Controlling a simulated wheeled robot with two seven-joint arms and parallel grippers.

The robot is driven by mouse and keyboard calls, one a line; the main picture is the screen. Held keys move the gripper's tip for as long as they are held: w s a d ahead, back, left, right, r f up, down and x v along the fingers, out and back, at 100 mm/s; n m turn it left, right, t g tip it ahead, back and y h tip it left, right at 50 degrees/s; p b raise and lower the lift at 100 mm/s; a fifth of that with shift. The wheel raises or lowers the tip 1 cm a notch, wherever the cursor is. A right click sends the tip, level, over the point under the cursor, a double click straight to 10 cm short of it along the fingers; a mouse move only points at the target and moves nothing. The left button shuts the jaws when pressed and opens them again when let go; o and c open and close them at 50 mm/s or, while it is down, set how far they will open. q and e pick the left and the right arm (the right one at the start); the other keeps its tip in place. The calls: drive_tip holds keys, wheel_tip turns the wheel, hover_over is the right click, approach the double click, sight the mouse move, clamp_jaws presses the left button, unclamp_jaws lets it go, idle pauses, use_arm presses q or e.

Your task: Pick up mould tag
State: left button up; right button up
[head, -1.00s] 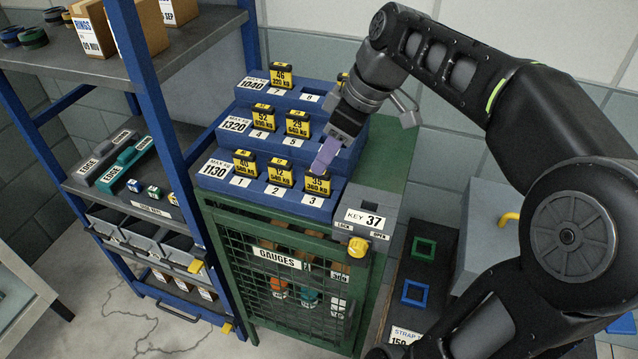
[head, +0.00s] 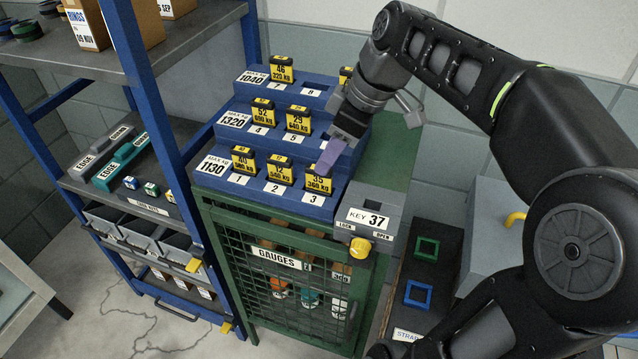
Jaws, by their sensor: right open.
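Yellow and black mould tags stand in a blue stepped rack (head: 255,190) on top of a green cabinet. The front step, marked 1130, holds tag 40 (head: 243,160) at slot 1, tag 12 (head: 280,170) at slot 2 and tag 35 (head: 319,184) at slot 3. The middle step, marked 1320, holds tag 52 (head: 262,114) and tag 29 (head: 298,120). Tag 46 (head: 281,70) stands on the back step, and another tag (head: 345,75) is partly hidden by my arm. My right gripper (head: 326,165) is open, with its fingertips close above tag 35; contact cannot be told.
A grey key box (head: 368,215) marked 37 with a yellow knob stands right of the rack. The cabinet (head: 285,240) has a mesh door with gauges behind it. A blue-framed shelf (head: 165,120) stands close on the left. Green and blue square frames lie at the right.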

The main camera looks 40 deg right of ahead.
sight(319, 184)
drive_tip(key=shift+p+x, duration=0.45)
drive_tip(key=shift+x, duration=2.2)
drive_tip(key=shift+a, duration=0.1)
drive_tip(key=shift+r, duration=0.1)
drive_tip(key=shift+c, duration=0.2)
clamp_jaws()
